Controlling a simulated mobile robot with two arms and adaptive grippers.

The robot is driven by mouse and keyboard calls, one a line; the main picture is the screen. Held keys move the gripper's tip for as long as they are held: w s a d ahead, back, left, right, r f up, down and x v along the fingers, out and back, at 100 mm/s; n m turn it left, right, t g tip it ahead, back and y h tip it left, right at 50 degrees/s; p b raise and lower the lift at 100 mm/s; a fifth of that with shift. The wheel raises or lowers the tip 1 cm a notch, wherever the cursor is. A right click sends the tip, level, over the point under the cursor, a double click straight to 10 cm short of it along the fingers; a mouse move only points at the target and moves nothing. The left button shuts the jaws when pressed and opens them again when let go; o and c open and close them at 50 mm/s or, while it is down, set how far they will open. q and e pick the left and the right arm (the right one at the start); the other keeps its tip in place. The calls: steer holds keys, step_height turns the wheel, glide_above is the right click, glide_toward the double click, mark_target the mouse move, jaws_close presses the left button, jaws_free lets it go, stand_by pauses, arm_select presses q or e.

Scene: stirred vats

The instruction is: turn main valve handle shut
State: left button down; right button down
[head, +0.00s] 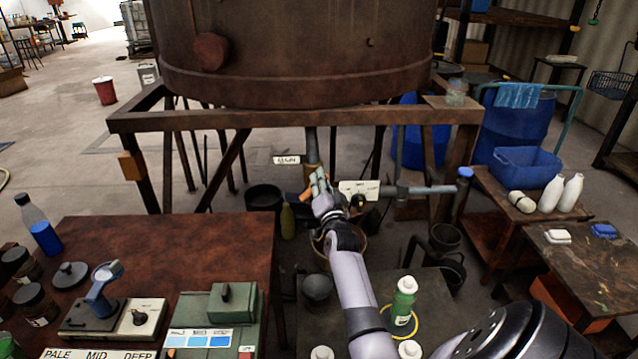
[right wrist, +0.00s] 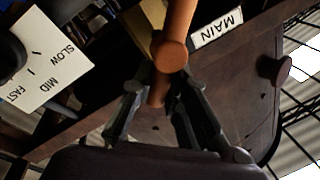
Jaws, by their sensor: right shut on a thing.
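The main valve handle is an orange-brown bar ending in a round knob (right wrist: 172,55). In the head view only a bit of the orange handle (head: 306,195) shows beside my gripper, below the vat's outlet pipe (head: 311,143). My right gripper (head: 320,184) is shut on the handle. In the right wrist view the two dark fingers of the right gripper (right wrist: 158,95) stand on either side of the bar. A white MAIN label (right wrist: 217,28) is close to the handle. It also shows in the head view (head: 286,160). My left gripper is out of view.
The rusty vat (head: 290,50) rests on a brown frame (head: 240,121) above the valve. A SLOW-MID-FAST dial plate (head: 359,190) and a grey horizontal pipe (head: 425,190) are just right of my gripper. A green bottle (head: 403,300) stands near my right forearm.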

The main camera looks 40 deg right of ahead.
steer(key=m, duration=0.2)
steer(key=f+m+h+b, duration=0.1)
steer(key=m, duration=0.1)
steer(key=m+b, duration=0.1)
steer(key=m, duration=0.1)
steer(key=shift+s+d+f+m, duration=0.25)
steer(key=shift+d+m, duration=0.05)
steer(key=shift+f+m+g+h+b, duration=0.3)
steer(key=shift+m+h+b, duration=0.1)
steer(key=shift+m, duration=0.7)
steer(key=shift+f+m+g+h+b, duration=0.15)
steer(key=shift+m+g+h+b, duration=0.2)
steer(key=shift+m, duration=0.75)
steer(key=c, duration=1.5)
jaws_free()
steer(key=shift+d, duration=0.1)
steer(key=shift+c, duration=0.2)
steer(key=v, duration=0.7)
steer(key=shift+s, duration=0.25)
steer(key=shift+a+f, duration=0.2)
steer(key=shift+a, duration=0.05)
